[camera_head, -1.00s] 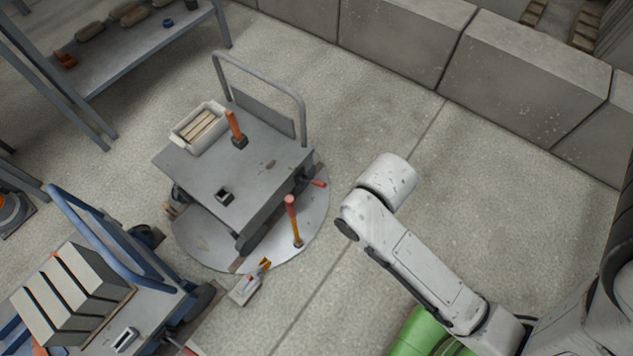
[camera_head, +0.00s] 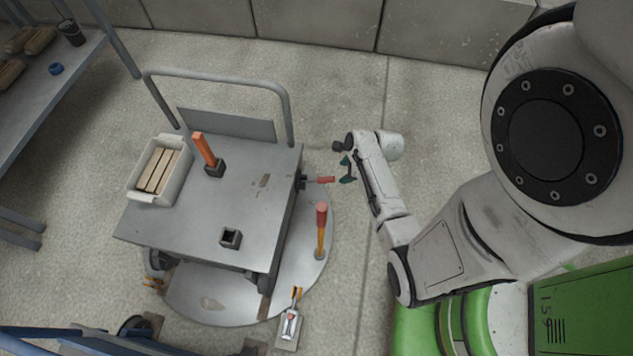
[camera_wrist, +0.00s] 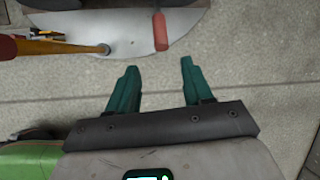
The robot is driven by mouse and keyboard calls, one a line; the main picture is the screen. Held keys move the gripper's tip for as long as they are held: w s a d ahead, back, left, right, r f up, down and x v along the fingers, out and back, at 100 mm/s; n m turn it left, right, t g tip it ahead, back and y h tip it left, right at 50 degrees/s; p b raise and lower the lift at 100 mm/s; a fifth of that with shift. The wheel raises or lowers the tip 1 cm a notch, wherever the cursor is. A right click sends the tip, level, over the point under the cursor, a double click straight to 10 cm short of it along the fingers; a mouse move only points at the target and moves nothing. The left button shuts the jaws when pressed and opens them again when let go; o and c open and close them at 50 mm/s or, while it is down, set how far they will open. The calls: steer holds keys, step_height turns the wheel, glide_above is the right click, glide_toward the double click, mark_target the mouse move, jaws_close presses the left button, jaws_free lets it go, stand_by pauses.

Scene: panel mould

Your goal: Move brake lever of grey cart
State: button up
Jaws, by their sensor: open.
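The grey cart (camera_head: 215,210) stands on a round metal plate (camera_head: 305,268). A short red-gripped brake lever (camera_head: 325,180) sticks out from its right side, near the back corner. The lever's red grip (camera_wrist: 160,31) hangs at the top middle of the wrist view. My gripper (camera_head: 345,170) is open and empty, just right of the lever's end in the head view. In the wrist view my teal fingertips (camera_wrist: 158,66) point up toward the grip, one to each side of its line. A gap shows between the tips and the grip.
A red-topped post (camera_head: 320,235) stands on the plate, right of the cart and nearer me than the lever. A small clamp-like device (camera_head: 290,322) lies at the plate's front edge. A bin of bars (camera_head: 157,174) sits on the cart. Floor behind the lever is clear.

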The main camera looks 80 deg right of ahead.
mark_target(334, 178)
steer(key=b+x, duration=0.4)
steer(key=x, duration=0.7)
steer(key=shift+d+b, duration=0.1)
steer(key=shift+b, duration=0.25)
jaws_close()
